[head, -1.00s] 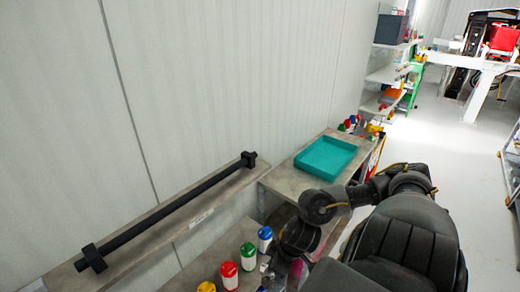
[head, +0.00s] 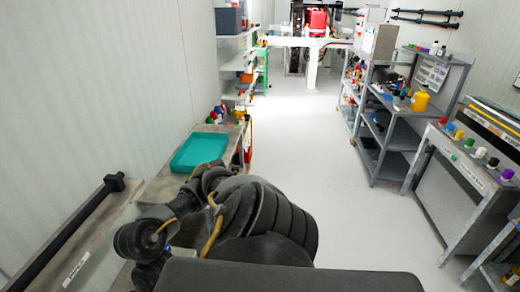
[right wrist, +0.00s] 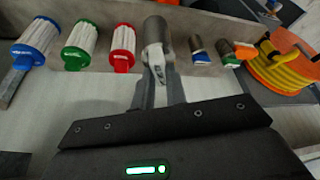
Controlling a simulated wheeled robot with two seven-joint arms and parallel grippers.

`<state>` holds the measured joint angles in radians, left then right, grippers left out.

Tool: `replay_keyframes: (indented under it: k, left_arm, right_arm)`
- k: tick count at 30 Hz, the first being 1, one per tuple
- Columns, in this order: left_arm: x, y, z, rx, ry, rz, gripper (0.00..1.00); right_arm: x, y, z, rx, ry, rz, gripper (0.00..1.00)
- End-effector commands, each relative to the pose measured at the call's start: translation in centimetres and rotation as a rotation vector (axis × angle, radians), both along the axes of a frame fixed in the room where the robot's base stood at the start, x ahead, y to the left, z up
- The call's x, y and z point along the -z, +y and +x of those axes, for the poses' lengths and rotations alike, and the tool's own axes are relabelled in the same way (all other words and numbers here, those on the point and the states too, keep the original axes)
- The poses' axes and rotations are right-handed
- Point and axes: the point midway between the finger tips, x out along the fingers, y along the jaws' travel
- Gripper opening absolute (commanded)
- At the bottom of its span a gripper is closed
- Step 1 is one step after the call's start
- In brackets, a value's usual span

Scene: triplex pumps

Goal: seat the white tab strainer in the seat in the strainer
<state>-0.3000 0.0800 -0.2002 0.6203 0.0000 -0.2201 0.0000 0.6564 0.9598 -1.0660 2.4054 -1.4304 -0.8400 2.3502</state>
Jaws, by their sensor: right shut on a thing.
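In the right wrist view, my right gripper (right wrist: 158,80) is shut on the white tab end of a grey cylindrical strainer (right wrist: 157,33). The strainer's grey body points away from the fingers, toward the top of the picture. The seat for it cannot be made out in either view. In the head view one of my arms reaches to the lower left, and its gripper is hidden. My left gripper is not seen.
Beside the held strainer stand blue (right wrist: 36,40), green (right wrist: 80,45) and red (right wrist: 122,47) capped white cartridges. Smaller blue-ended (right wrist: 199,50) and green-ended (right wrist: 226,52) pieces lie to the right, near a yellow coil (right wrist: 280,68). A teal tray (head: 199,152) sits on the left bench; the aisle floor is clear.

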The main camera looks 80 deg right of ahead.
Motion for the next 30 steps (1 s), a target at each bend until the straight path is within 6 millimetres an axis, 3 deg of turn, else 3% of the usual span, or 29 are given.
replay_keyframes:
  k: [14,24,30]
  left_arm:
    - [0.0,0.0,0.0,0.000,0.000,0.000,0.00]
    - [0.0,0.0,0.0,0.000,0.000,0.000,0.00]
    - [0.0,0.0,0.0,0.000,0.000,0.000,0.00]
  right_arm:
    - [-3.3,8.9,3.6,-0.114,-0.007,0.000,0.00]
    - [-8.3,18.1,5.7,-0.322,-0.001,0.005,0.00]
    - [-11.8,21.7,6.6,-0.472,-0.005,-0.002,0.00]
